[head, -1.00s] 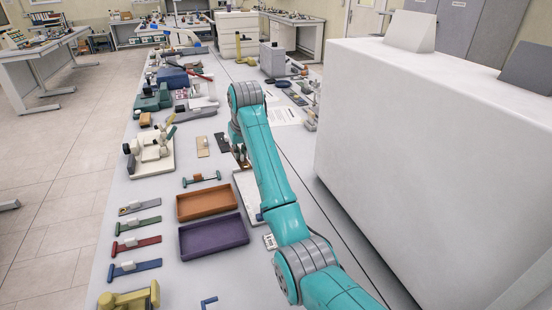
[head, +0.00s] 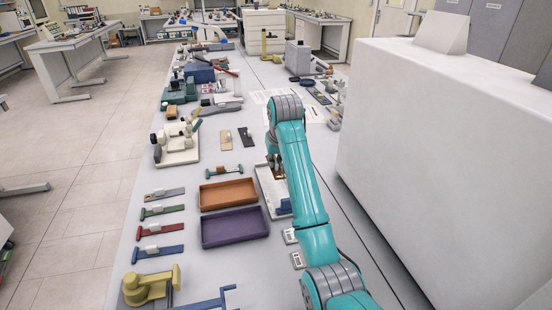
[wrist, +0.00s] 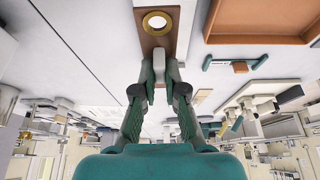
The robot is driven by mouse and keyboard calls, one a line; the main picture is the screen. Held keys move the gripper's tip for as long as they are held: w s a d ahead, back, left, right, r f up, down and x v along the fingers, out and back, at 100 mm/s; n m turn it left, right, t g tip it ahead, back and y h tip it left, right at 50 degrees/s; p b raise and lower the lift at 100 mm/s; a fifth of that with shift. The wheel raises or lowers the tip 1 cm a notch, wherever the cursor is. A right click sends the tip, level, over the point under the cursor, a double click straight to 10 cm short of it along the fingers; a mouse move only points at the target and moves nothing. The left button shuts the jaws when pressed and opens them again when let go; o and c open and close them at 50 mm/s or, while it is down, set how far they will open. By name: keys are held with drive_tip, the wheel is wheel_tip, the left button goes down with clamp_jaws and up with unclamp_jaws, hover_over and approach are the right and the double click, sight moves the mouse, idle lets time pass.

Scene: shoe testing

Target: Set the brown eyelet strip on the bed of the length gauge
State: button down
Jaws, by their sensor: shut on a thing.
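My gripper (wrist: 160,72) is shut on the pale tab of the brown eyelet strip (wrist: 145,45). The strip has a brass ring around a hole near its far end and is held out ahead of the fingers. In the head view the brown strip (head: 278,173) is small and partly hidden by my arm, above the white tray. A teal bar with end posts and a small block (head: 224,171) lies left of my gripper; it also shows in the wrist view (wrist: 235,63). I cannot tell for sure which object is the length gauge.
A white tray (head: 267,193) lies below my gripper, with a blue item inside. Orange (head: 228,193) and purple (head: 235,228) trays are left of it. A tan strip (head: 225,141) and a black strip lie beyond. A large white box (head: 450,150) stands on the right.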

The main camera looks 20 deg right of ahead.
sight(276, 170)
drive_tip(key=shift+f, duration=2.45)
drive_tip(key=shift+f, duration=1)
drive_tip(key=c, duration=1.2)
unclamp_jaws()
drive_tip(key=shift+o, duration=0.2)
drive_tip(key=v, duration=0.7)
drive_tip(key=shift+s+r, duration=0.15)
drive_tip(key=shift+s, duration=0.1)
